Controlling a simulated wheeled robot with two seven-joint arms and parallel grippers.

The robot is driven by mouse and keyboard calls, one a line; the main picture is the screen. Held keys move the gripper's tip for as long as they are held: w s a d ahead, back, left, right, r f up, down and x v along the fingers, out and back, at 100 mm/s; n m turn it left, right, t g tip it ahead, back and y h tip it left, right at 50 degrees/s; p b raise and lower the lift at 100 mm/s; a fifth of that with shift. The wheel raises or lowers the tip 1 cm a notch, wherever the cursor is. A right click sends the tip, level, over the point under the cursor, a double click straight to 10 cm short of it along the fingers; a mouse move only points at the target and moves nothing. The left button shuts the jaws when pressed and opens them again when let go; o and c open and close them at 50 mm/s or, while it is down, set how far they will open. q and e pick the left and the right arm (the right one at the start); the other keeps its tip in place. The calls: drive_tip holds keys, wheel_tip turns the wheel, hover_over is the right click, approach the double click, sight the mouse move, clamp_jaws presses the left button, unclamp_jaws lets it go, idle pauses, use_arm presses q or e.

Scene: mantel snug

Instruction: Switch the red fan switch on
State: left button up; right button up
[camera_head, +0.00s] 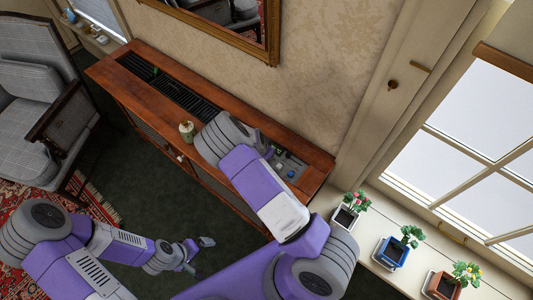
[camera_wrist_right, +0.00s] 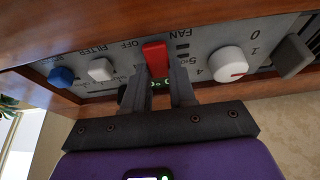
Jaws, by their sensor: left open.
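The red fan switch (camera_wrist_right: 155,58) stands out from a grey control panel (camera_wrist_right: 205,75) in the right wrist view, near the labels FAN and OFF. The two fingers of my right gripper (camera_wrist_right: 158,78) are at either side of its near end. I cannot tell whether they touch it or are shut on it. My left gripper (camera_head: 200,256) is open and empty, low over the dark floor in front of the cabinet.
On the panel are a white knob (camera_wrist_right: 231,64), a white button (camera_wrist_right: 101,69), a blue button (camera_wrist_right: 62,77) and a grey lever (camera_wrist_right: 292,56). A small jar (camera_head: 187,131) stands on the wooden cabinet (camera_head: 140,95). Potted flowers (camera_head: 392,250) line the sill at right.

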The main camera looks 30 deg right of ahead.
clamp_jaws()
drive_tip(key=shift+w+d+y, duration=0.1)
drive_tip(key=shift+d+y, duration=0.15)
drive_tip(key=shift+y, duration=0.35)
drive_tip(key=shift+d+f+g+y+b, duration=0.1)
drive_tip(key=shift+g+y+b, duration=0.2)
drive_tip(key=shift+y, duration=0.25)
drive_tip(key=shift+d+f+g+y+b, duration=0.1)
drive_tip(key=shift+g+y+b, duration=0.1)
drive_tip(key=shift+g+y, duration=0.3)
drive_tip(key=o, duration=0.8)
unclamp_jaws()
drive_tip(key=shift+w, duration=0.1)
drive_tip(key=shift+r, duration=0.1)
drive_tip(key=r+p, duration=0.1)
drive_tip(key=r, duration=0.6)
drive_tip(key=shift+a+r+p, duration=0.2)
drive_tip(key=shift+r+p, duration=0.05)
drive_tip(key=shift+p, duration=0.1)
